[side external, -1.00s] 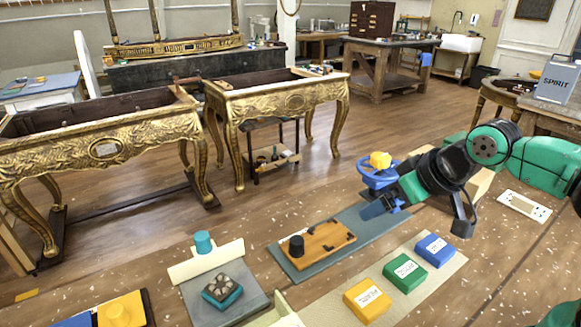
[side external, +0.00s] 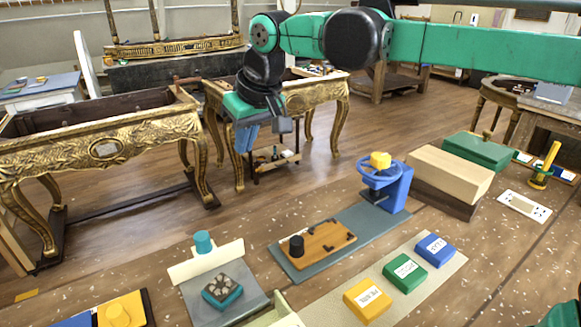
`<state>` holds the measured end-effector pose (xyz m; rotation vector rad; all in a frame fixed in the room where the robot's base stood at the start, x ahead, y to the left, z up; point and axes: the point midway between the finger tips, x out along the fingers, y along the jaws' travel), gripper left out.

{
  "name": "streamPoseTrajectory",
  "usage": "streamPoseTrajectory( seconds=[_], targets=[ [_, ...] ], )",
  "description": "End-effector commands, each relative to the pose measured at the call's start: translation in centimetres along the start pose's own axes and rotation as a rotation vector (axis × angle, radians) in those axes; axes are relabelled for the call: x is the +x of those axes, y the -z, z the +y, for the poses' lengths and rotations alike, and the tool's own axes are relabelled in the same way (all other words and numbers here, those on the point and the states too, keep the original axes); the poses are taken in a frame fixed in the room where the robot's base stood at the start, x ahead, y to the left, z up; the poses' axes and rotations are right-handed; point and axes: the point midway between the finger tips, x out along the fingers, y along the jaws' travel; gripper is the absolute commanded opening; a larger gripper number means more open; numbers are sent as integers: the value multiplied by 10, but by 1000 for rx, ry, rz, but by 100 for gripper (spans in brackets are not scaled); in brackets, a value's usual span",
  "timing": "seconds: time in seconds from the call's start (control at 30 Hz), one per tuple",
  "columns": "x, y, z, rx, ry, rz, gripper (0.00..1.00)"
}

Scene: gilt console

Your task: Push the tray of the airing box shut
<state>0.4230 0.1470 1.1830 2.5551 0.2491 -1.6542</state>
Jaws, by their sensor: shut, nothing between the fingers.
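My gripper (side external: 246,138) hangs in the air at upper centre, in front of the gilt console, with its blue fingers pointing down. The fingers are shut and empty, well clear of the bench. No part is clearly marked as the airing box. A pale wooden box (side external: 450,172) with a dark brown lower part (side external: 440,199) stands at the right of the bench, far from my gripper. I cannot tell whether that lower part is a tray, or how far out it is. A cream-walled container (side external: 283,312) is cut off at the bottom edge.
A blue stand with a handwheel (side external: 379,172) and yellow knob stands left of the pale box. A green lidded box (side external: 477,150) is behind it. An orange-brown board (side external: 318,247), labelled blocks (side external: 404,272) and a grey plate with a teal knob (side external: 203,242) occupy the front.

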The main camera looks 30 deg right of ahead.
Motion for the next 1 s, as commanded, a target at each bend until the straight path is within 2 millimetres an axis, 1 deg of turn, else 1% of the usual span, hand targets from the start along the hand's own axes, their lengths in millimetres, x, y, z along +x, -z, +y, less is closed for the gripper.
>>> streamPoseTrajectory(
  seconds=[0.03, 0.1, 0.2, 0.3, 0.4, 0.53, 0.63, 0.9, 1.0],
  targets=[
    [10, 10, -16, -16, 6, -14, 0],
    [24, 18, -36, -34, 10, -34, 0],
    [41, 23, -60, -54, 14, -58, 0],
    [54, 24, -77, -67, 15, -74, 0],
    [62, 23, -86, -76, 14, -84, 0],
    [69, 23, -90, -78, 14, -88, 0],
    [80, 22, -90, -77, 14, -88, 0],
    [131, 17, -90, -76, 14, -87, 0],
    [145, 16, -90, -76, 15, -87, 0]
  ],
)
